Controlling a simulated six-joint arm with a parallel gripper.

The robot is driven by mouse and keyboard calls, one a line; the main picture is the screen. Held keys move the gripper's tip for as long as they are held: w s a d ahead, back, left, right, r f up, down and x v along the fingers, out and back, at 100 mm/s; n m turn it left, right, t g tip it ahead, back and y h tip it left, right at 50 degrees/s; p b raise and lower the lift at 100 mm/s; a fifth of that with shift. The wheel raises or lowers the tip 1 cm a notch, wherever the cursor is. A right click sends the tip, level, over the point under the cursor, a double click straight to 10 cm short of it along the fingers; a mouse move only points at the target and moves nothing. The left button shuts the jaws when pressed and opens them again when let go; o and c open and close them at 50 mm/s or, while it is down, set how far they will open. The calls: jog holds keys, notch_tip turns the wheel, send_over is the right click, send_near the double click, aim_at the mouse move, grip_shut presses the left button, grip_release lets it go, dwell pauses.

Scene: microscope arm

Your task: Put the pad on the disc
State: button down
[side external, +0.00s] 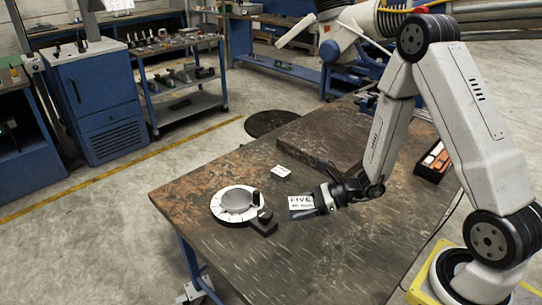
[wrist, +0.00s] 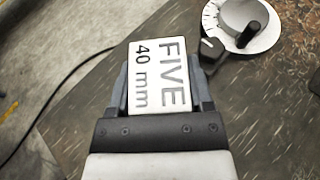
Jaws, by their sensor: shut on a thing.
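The pad is a white block marked "FIVE 40 mm" (side external: 300,202); it also fills the middle of the wrist view (wrist: 157,78). My gripper (side external: 318,201) is shut on the pad, with one finger along each side of it in the wrist view. The disc (side external: 230,204) is a round, pale plate with a graduated rim and a dark knob, left of the pad on the table. It shows at the upper right of the wrist view (wrist: 238,14), apart from the pad. I cannot tell how high the pad is above the table.
A dark block (side external: 263,223) adjoins the disc's front right edge. A small white labelled piece (side external: 281,171) lies behind the gripper. A tray with orange and white pieces (side external: 434,160) is at the table's right. The table (side external: 200,258) is clear at the front.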

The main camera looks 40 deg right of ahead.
jog(key=s+a+f+n+g+y, duration=0.1)
jog(key=s+a+n+g, duration=0.7)
jog(key=s+n+g, duration=0.6)
jog(key=s+d+f+n+g+h, duration=0.2)
jog(key=d+n+g+h, duration=0.4)
jog(key=n+g+h, duration=0.5)
jog(key=w+d+r+n+t+h, duration=0.1)
jog(key=w+d+n+t+h, duration=0.8)
jog(key=n+h, duration=0.4)
jog(key=w+a+r+n+t, duration=0.3)
jog(key=w+a+n+t, duration=0.1)
jog(key=w+n+t, duration=0.2)
jog(key=w+a+r+n+t+y, duration=0.1)
jog(key=w+a+r+n+t, duration=0.2)
jog(key=w+n+t, duration=0.3)
jog(key=w+a+t, duration=0.1)
jog(key=w+t, duration=0.1)
jog(key=w, duration=0.3)
jog(key=shift+w+n+y, duration=0.15)
jog(key=shift+n+y, duration=0.15)
jog(key=shift+n, duration=0.1)
